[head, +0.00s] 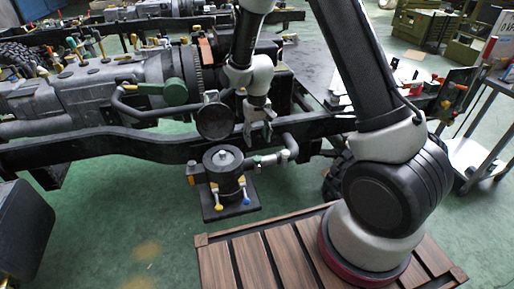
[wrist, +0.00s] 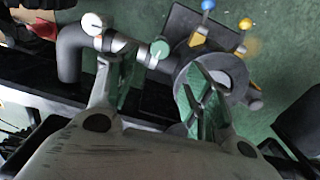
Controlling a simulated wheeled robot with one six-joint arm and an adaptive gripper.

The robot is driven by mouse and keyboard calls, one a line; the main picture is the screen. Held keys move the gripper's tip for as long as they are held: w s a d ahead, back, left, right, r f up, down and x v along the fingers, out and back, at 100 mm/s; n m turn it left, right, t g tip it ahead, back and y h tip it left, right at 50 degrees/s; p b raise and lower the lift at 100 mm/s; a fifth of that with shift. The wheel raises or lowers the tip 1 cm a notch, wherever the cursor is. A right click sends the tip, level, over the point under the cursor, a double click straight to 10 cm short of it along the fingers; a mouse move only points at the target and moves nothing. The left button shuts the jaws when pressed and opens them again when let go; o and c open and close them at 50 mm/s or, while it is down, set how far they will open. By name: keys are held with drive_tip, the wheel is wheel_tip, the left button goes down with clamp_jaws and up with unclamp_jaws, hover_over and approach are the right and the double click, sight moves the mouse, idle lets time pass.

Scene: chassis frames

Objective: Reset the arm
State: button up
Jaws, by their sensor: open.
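My gripper (head: 258,132) hangs fingers-down from my arm in the head view, near the dark chassis rail. In the wrist view my gripper (wrist: 157,72) has its two fingers spread apart with nothing held between them. Below it is a dark grey cylindrical fitting (head: 223,163) on a square black plate (head: 216,212). The fitting also shows in the wrist view (wrist: 236,75), partly hidden by the right finger. A pipe with silver collars (head: 270,159) joins its side. My arm rises from its base at right and bends over to the gripper.
A chassis frame (head: 100,150) carries a large grey gearbox (head: 90,90) behind and left of my gripper. A yellow knob (head: 217,206) and a blue knob (head: 246,201) sit at the plate. A metal cart (head: 475,155) stands at right. Green floor (head: 130,225) is open at lower left.

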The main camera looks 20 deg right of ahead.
wheel_tip(320, 180, up, 2)
drive_tip(key=shift+r, duration=0.25)
drive_tip(key=s+d+r+t, duration=0.1)
drive_tip(key=s+d+r, duration=0.4)
drive_tip(key=s+r, duration=0.4)
drive_tip(key=s+d+r+t, duration=0.2)
drive_tip(key=s+d+r, duration=0.3)
drive_tip(key=s+r, duration=0.4)
drive_tip(key=s+d+r+m+t, duration=0.1)
drive_tip(key=s+d+r, duration=0.4)
drive_tip(key=s+r, duration=0.4)
drive_tip(key=shift+d+r, duration=0.2)
drive_tip(key=shift+r, duration=0.35)
idle(0.5)
